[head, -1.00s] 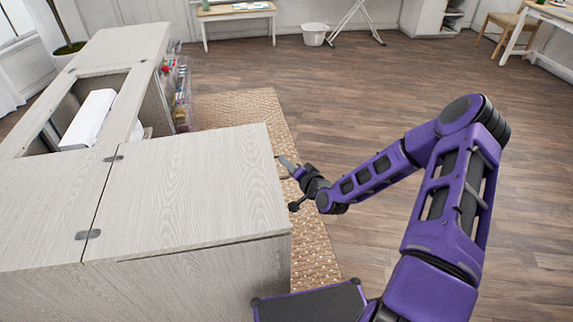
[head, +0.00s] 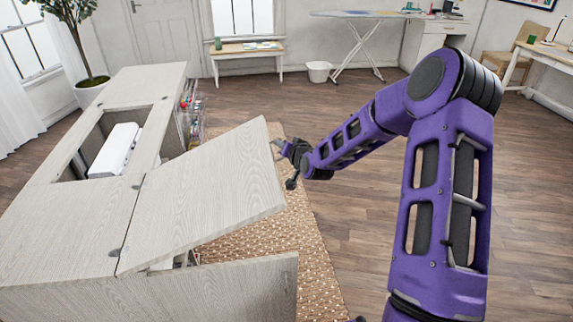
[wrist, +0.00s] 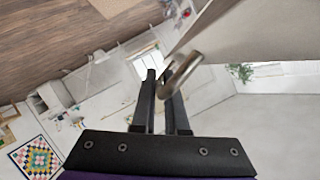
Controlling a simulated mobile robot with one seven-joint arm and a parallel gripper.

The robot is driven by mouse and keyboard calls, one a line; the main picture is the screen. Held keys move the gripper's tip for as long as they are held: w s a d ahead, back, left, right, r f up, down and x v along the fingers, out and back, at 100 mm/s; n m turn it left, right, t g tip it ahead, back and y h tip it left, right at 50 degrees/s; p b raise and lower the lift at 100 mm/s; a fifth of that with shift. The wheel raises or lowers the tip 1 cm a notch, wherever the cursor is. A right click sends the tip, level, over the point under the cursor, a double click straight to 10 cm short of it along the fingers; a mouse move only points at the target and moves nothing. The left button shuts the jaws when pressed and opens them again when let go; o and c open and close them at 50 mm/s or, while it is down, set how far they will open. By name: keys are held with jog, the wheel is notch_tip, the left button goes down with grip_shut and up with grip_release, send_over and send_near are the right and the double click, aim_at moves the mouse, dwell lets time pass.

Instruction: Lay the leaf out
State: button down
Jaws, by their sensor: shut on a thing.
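The leaf (head: 205,195) is a pale wood-grain panel, hinged along its left edge to the sewing cabinet top (head: 75,235). It is tilted, its right edge raised above the cabinet body, with a dark gap under its near edge. My gripper (head: 279,149) is at the leaf's raised right edge. In the wrist view my gripper (wrist: 161,80) is shut on a curved metal pull (wrist: 181,76) at the edge of the leaf (wrist: 255,30). The exact contact between fingers and pull is partly hidden.
The cabinet's far section has an opening with a white sewing machine (head: 115,148) in it. A woven rug (head: 305,240) lies right of the cabinet. A white bin (head: 319,72), a small bench (head: 247,54) and an ironing board (head: 365,15) stand far back. The wood floor at right is clear.

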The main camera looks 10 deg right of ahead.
notch_tip(320, 180, up, 6)
jog(key=a+n, duration=0.1)
jog(key=a, duration=0.1)
jog(key=shift+a+h, duration=0.3)
jog(key=shift+a, duration=0.05)
jog(key=shift+w, duration=0.1)
jog(key=c, duration=0.9)
grip_release()
jog(key=shift+f, duration=0.1)
jog(key=shift+c, duration=0.2)
jog(key=p+v, duration=0.1)
jog(key=v, duration=1.6)
jog(key=shift+d, duration=0.1)
